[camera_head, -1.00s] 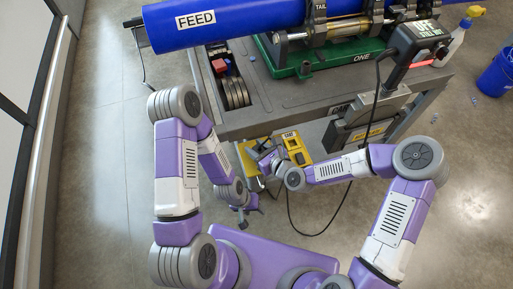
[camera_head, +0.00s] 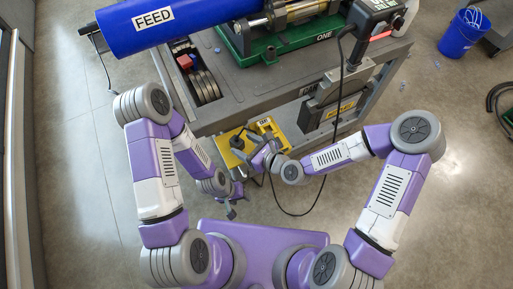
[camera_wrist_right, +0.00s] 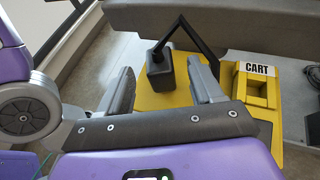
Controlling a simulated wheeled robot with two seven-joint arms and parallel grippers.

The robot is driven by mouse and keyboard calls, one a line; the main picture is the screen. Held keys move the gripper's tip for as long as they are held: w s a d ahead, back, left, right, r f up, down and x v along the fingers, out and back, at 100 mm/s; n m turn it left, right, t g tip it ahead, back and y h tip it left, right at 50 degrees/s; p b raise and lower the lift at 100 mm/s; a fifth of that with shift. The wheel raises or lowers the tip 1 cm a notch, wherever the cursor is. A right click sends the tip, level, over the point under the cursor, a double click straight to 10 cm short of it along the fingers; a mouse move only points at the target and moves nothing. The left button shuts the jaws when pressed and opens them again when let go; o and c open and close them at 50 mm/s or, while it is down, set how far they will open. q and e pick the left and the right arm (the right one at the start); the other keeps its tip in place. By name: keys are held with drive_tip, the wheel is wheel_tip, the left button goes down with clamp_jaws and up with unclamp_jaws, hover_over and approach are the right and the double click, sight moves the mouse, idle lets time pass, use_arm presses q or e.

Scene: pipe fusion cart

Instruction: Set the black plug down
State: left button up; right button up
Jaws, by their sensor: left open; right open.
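The black plug (camera_wrist_right: 160,74) is a dark block with a black bar or cable rising from its top. It appears to stand upright on a yellow tray (camera_wrist_right: 150,101) in the right wrist view. In the head view the plug (camera_head: 237,142) shows at the left part of the tray (camera_head: 228,158). My right gripper (camera_wrist_right: 160,66) is open, its fingers apart on either side of the plug in the picture, with gaps visible. It also shows in the head view (camera_head: 256,155), beside the plug. My left gripper (camera_head: 231,207) is open and empty, lower down, away from the tray.
A yellow holder labelled CART (camera_wrist_right: 257,84) stands at the tray's right. The grey cart (camera_head: 250,100) is behind, bearing the blue FEED pipe (camera_head: 150,25) and green machine base (camera_head: 275,45). A black cable (camera_head: 337,95) hangs in a loop near my right arm.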

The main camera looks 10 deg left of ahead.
drive_tip(key=shift+p+v, duration=2.5)
drive_tip(key=shift+v, duration=0.5)
drive_tip(key=s+d+f+n+g+h, duration=0.3)
drive_tip(key=d+f+n, duration=0.3)
drive_tip(key=n, duration=0.5)
drive_tip(key=s+d+f+n+g+h, duration=0.3)
drive_tip(key=s+d+f+n, duration=0.3)
drive_tip(key=f+n, duration=0.3)
drive_tip(key=shift+s+d+f+n+g+h, duration=0.25)
drive_tip(key=shift+d+n+g+h, duration=0.2)
drive_tip(key=shift+d+n, duration=0.5)
